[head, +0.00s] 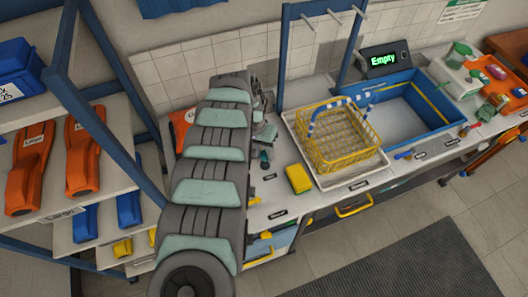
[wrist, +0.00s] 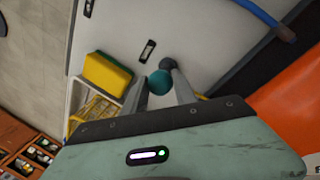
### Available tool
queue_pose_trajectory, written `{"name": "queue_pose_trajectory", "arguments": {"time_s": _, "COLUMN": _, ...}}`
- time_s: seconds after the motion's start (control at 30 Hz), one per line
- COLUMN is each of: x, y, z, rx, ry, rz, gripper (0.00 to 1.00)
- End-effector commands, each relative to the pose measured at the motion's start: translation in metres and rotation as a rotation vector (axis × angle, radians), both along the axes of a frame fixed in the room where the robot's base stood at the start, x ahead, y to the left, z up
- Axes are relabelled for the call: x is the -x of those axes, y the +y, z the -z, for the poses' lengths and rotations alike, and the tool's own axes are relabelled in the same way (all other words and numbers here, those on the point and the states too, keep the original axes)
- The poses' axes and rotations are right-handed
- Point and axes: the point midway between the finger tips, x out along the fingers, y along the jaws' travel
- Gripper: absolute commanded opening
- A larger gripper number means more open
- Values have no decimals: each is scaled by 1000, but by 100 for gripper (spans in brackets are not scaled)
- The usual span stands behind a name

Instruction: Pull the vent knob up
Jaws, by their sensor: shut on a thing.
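The vent knob (wrist: 159,82) is a round teal knob between the two fingers of my gripper (wrist: 156,76) in the wrist view. My gripper is shut on it. The fingers hide part of its sides, and its stem is not visible. In the head view, my arm covers the left end of the bench and my gripper is partly hidden near the bench top. A small dark teal part (head: 264,156) shows just below it there, too small to make out well.
A yellow and green sponge (head: 298,178) lies to the right of my gripper and also shows in the wrist view (wrist: 107,73). Beyond it are a yellow wire basket (head: 340,142) on a tray and a blue-rimmed basin (head: 440,113). A blue shelf post (head: 100,95) stands left of my arm.

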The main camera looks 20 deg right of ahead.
Motion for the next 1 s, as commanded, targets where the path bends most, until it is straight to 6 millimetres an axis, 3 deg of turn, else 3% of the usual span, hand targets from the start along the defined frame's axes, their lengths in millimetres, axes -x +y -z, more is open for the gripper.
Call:
{"name": "queue_pose_trajectory", "arguments": {"time_s": 0.33, "x": 0, "y": 0, "z": 0, "rx": 0, "ry": 0, "rz": 0, "gripper": 1}}
{"name": "queue_pose_trajectory", "arguments": {"time_s": 1.0, "x": 0, "y": 0, "z": 0, "rx": 0, "ry": 0, "rz": 0, "gripper": 0}}
